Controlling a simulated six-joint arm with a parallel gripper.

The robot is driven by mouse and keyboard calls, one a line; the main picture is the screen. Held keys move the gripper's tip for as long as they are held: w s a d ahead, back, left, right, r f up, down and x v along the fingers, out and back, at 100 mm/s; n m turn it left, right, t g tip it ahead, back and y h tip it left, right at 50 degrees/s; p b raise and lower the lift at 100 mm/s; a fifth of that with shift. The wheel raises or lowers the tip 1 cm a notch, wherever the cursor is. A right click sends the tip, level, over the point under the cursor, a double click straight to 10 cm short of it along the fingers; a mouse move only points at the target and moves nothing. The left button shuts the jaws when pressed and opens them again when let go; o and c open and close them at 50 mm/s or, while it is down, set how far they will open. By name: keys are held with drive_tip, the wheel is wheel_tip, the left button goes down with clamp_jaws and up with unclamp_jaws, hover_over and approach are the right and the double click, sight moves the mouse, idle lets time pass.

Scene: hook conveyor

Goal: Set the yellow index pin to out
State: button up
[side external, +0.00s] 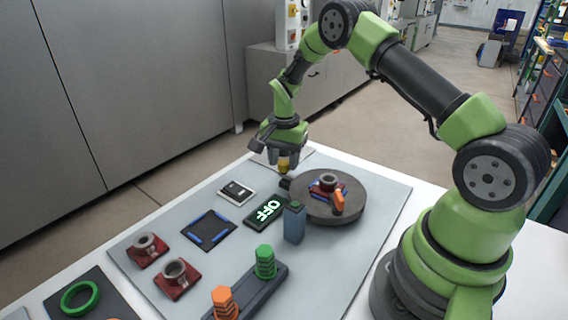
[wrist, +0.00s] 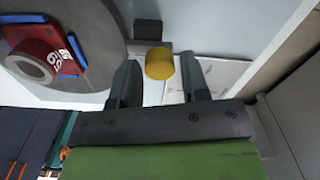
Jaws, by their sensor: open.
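The yellow index pin (wrist: 159,63) shows in the wrist view as a round yellow knob at the end of a dark grey block (wrist: 149,30) beside the round turntable. In the side view the yellow pin (side external: 283,163) shows just under my gripper (side external: 283,152). My gripper (wrist: 160,82) is open, with one finger on each side of the yellow knob. Gaps show between the knob and both fingers, so it is not held. The grey turntable (side external: 318,209) carries a red part (side external: 325,189) on a blue-edged seat. I cannot tell how far the pin sticks out.
Two red parts (side external: 147,249) (side external: 176,278), a blue-marked pad (side external: 209,230) and a rack with orange and green bolts (side external: 265,262) occupy the nearer board.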

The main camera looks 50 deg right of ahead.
drive_tip(key=shift+f, duration=0.75)
clamp_jaws()
drive_tip(key=shift+w, duration=1.1)
unclamp_jaws()
drive_tip(key=shift+r, duration=0.1)
wheel_tip(320, 180, up, 10)
